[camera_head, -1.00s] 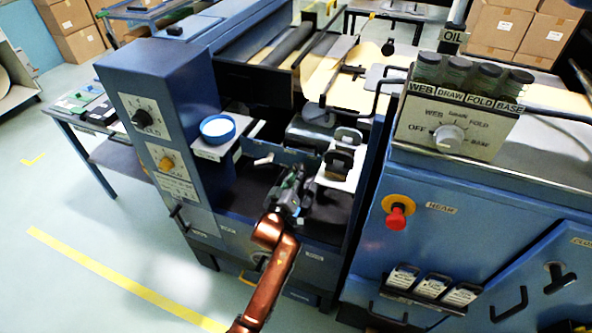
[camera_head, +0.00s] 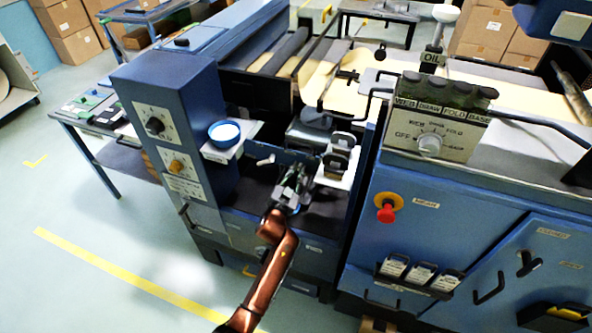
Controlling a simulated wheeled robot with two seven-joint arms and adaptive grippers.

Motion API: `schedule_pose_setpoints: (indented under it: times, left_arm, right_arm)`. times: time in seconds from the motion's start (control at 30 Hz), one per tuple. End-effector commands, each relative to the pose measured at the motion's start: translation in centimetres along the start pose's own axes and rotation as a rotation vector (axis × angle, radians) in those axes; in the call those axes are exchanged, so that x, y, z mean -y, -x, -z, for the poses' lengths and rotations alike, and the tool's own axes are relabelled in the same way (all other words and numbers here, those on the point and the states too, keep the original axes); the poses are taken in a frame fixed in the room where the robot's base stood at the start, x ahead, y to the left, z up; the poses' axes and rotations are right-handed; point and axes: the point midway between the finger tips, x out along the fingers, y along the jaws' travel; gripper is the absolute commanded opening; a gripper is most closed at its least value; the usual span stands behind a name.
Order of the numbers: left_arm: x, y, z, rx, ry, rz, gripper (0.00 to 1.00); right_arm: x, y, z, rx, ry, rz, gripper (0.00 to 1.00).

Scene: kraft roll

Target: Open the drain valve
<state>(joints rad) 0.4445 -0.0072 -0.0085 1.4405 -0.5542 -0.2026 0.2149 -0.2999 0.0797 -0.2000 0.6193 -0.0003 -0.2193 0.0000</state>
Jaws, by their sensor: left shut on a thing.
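My left gripper (camera_head: 293,187) reaches into the open bay of the blue machine, low between the left cabinet and the right cabinet. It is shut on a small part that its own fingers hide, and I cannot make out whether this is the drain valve. A short pale lever (camera_head: 266,160) sticks out just up and left of the gripper, apart from it. No label reading drain is legible in this view. My right gripper is not in view.
A blue cup (camera_head: 224,132) with white contents stands on a small shelf left of the bay. Dark rounded clamps (camera_head: 338,160) sit close right of the gripper. A red button (camera_head: 386,213) and a selector panel (camera_head: 432,135) are on the right cabinet. Floor is clear at front left.

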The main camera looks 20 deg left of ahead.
Motion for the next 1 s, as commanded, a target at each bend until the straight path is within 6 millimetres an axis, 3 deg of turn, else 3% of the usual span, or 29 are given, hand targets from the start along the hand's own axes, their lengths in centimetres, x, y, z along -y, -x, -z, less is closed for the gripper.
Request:
schedule_pose_setpoints:
  times: [0.5, 1.0]
  left_arm:
    - [0.04, -0.01, 0.11, -0.002, -0.374, 0.0, 0.0]
    - [-0.02, -0.02, 0.1, -0.002, -0.465, -0.001, 0.0]
  right_arm:
    - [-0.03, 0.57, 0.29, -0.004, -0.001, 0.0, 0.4]
    - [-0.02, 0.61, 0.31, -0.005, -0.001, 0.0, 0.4]
